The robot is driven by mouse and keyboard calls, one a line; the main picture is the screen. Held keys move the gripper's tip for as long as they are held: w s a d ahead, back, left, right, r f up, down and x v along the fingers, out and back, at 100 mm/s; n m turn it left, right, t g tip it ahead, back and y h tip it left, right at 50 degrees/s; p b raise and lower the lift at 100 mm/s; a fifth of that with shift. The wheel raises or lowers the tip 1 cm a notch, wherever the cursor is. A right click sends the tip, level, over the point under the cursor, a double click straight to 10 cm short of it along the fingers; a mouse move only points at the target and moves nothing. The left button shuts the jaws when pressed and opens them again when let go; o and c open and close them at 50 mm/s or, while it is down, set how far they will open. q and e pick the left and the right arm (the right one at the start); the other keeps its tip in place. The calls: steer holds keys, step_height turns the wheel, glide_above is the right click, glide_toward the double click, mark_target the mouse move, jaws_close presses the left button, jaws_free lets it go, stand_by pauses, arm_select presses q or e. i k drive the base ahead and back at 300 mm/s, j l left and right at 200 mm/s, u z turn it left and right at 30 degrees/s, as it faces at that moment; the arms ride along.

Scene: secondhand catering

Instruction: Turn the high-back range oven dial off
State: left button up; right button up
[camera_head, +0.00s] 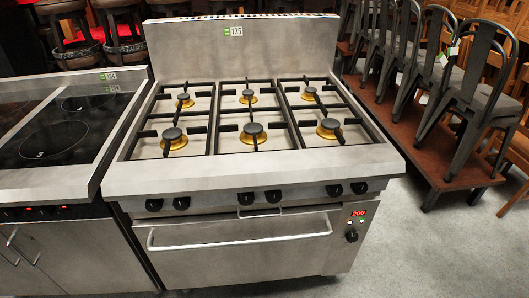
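The high-back range (247,177) stands in the middle of the head view, with a tall steel back panel (240,50) and several gas burners on top. Its oven dial (351,235) is a small black knob at the right of the oven front. A red display (358,213) just above the dial reads 200. The dial's exact pointer angle is too small to tell. Several black burner knobs (273,196) run along the front panel above the oven door (240,245). Neither of my grippers shows in this view.
A steel unit with a black glass hob (62,138) stands close against the range's left side. The oven door handle (240,241) sticks out in front. Grey metal chairs (476,100) stand on a low wooden platform (440,165) at right. Grey floor at lower right is clear.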

mark_target(352, 236)
steer(key=i+j+z, duration=0.25)
steer(key=j, duration=0.45)
steer(key=j+z, duration=0.3)
steer(key=j, duration=0.45)
steer(key=i+j+z, duration=0.1)
steer(key=j+z, duration=0.15)
steer(key=j, duration=0.5)
steer(key=l+u, duration=0.2)
steer(key=l, duration=1.85)
steer(key=i+l+u, duration=0.15)
steer(key=l, duration=0.3)
steer(key=i+j, duration=0.1)
steer(key=i, duration=0.15)
